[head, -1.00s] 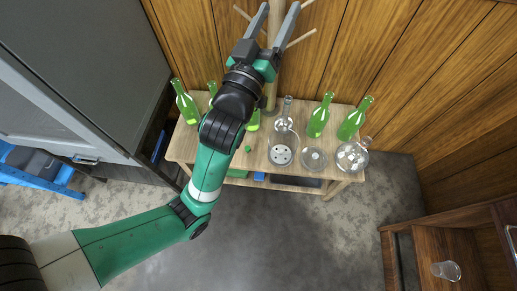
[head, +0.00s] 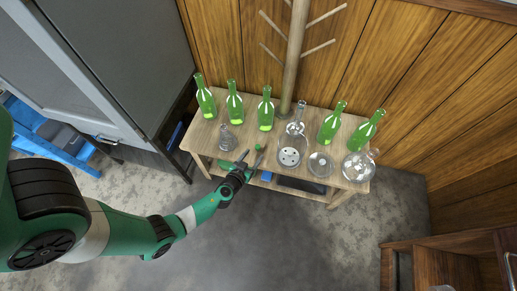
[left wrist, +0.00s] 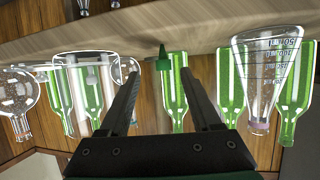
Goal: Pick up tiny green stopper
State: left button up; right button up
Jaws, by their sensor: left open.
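The tiny green stopper (head: 258,148) sits on the wooden bench (head: 205,150), near its front edge. In the left wrist view, which looks upside down, the stopper (left wrist: 162,60) appears between the tips of my two dark fingers. My left gripper (head: 252,158) is at the bench's front edge, just short of the stopper in the head view. It is open, with its fingers on either side of the stopper's line and nothing clamped; the left wrist view shows the same gripper (left wrist: 160,75). My right gripper is not in view.
Several green bottles (head: 265,112) stand along the back of the bench. A clear conical flask (head: 228,138) is left of the stopper. A glass flask (head: 292,148), a clear vessel (head: 320,164) and a round flask (head: 358,166) stand to the right. A wooden coat stand (head: 293,60) is behind.

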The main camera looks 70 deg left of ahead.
aim_at(258, 146)
pick_arm(q)
jog(key=shift+w+a+f, duration=0.25)
jog(key=shift+w+a, duration=0.2)
jog(key=shift+w, duration=0.05)
jog(key=b+x, duration=0.2)
jog(key=x, duration=0.3)
jog(key=shift+a, duration=0.3)
jog(key=shift+s+r, duration=0.1)
jog(key=shift+s+d, duration=0.1)
jog(key=shift+d, duration=0.05)
jog(key=shift+c, duration=0.2)
grip_shut()
